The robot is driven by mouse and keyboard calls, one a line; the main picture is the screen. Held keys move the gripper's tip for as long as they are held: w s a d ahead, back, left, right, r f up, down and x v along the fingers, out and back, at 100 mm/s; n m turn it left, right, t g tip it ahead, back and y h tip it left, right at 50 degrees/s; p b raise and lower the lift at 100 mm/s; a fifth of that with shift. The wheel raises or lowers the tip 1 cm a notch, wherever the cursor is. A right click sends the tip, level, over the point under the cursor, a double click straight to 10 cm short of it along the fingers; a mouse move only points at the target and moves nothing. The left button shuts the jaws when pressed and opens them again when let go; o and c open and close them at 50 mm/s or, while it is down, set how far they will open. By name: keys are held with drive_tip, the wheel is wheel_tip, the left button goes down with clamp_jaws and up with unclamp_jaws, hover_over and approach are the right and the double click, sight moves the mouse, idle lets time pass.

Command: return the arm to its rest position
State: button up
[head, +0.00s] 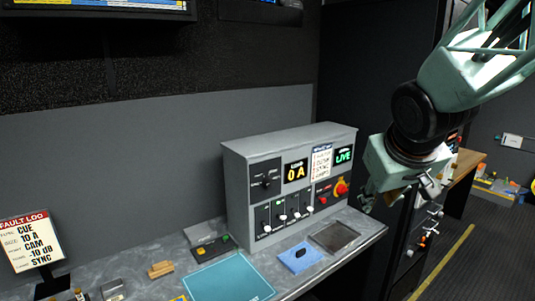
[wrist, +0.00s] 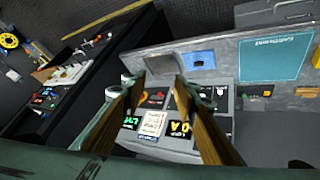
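My arm (head: 440,85) reaches in from the upper right in the head view, bent downward. My gripper (head: 378,198) hangs to the right of the grey control console (head: 235,190), in the air and apart from it. In the wrist view my gripper (wrist: 155,80) shows two fingers spread with a clear gap and nothing held between them. Beyond the fingers the console (wrist: 222,128) appears upside down. In the head view the fingertips are small and partly hidden by the gripper body.
The desk carries a teal mat (head: 230,278), a blue tray (head: 300,258), a dark grey tray (head: 335,236) and a fault log sign (head: 33,243). A dark rack (head: 412,235) with knobs stands right, below my gripper. Floor with a yellow line (head: 440,262) lies beyond.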

drive_tip(key=s+a+f+m+g+b, duration=0.1)
drive_tip(key=s+a, duration=0.2)
drive_tip(key=s, duration=1.3)
drive_tip(key=s+a+f+g+y+b, duration=0.1)
drive_tip(key=s+a+g+b, duration=0.1)
drive_tip(key=s, duration=1.4)
drive_tip(key=shift+s+a+m+y, duration=0.3)
drive_tip(key=shift+s+a+m, duration=0.1)
drive_tip(key=shift+a, duration=0.2)
